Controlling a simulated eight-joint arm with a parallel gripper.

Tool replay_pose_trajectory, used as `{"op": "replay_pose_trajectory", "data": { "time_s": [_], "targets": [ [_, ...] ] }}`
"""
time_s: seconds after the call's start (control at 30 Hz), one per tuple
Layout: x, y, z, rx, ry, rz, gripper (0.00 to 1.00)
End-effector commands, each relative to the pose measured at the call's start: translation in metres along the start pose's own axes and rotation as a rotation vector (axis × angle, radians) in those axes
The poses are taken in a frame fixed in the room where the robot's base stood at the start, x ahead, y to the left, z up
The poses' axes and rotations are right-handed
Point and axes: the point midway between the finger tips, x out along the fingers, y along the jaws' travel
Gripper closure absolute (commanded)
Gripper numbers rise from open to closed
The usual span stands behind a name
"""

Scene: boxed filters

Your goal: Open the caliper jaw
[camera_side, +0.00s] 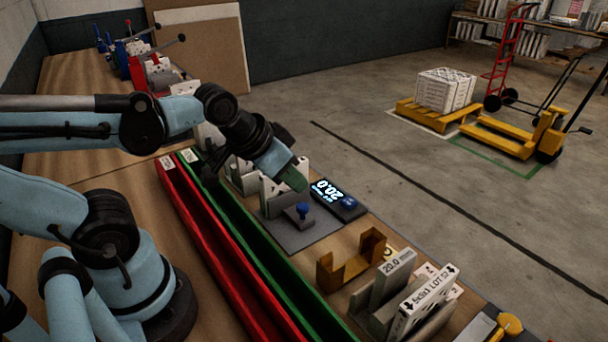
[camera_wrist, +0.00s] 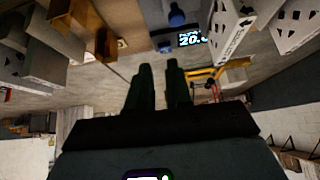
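The caliper is a grey plate (camera_side: 303,235) on the bench with a jaw block (camera_side: 278,204) and a blue knob (camera_side: 303,210). Its dark display (camera_side: 335,194) reads 20.0 and has a blue button at one end. In the wrist view the display (camera_wrist: 193,38) and blue knob (camera_wrist: 176,16) are at the top. My gripper (camera_side: 296,180) is above the caliper's back part, near the knob in the side view; contact cannot be told. In the wrist view, my gripper's two dark fingers (camera_wrist: 158,67) are apart with nothing between them. The caliper's jaw gap is partly hidden.
A red trough (camera_side: 215,250) and a green trough (camera_side: 262,275) run along the bench beside the caliper. A brown bracket (camera_side: 350,259), a block marked 20.0 (camera_side: 395,268) and a labelled white box (camera_side: 424,303) stand nearer. White boxes also stand behind my gripper.

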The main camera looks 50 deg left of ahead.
Motion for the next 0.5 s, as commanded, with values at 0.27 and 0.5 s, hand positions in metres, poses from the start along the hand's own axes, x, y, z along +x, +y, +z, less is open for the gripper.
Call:
{"op": "replay_pose_trajectory", "data": {
  "time_s": [0.27,0.5],
  "targets": [
    [-0.001,-0.012,-0.023,0.271,-0.216,0.019,0.45],
    [0.005,-0.026,-0.043,0.567,-0.448,0.13,0.45]
  ]
}}
